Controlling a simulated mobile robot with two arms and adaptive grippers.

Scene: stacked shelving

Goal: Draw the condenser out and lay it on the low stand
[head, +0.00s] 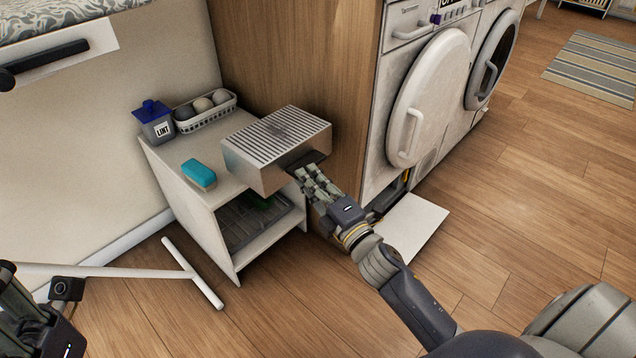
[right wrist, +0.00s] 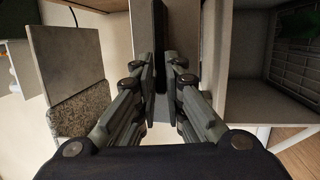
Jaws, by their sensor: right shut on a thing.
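The condenser (head: 268,150), a grey metal box with a slotted top, is at the right part of the low stand's top in the head view. It overhangs the front edge, and I cannot tell whether it touches the top. My right gripper (head: 310,172) is shut on its dark front handle; the right wrist view shows the fingers (right wrist: 160,75) on both sides of that bar. The low stand (head: 222,193) is white with an open lower compartment. My left gripper (head: 15,300) is partly in view at the bottom left, its fingertips unclear.
An open flap (head: 415,225) lies below the dryer (head: 425,95). A white T-shaped bar (head: 190,272) is in front.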

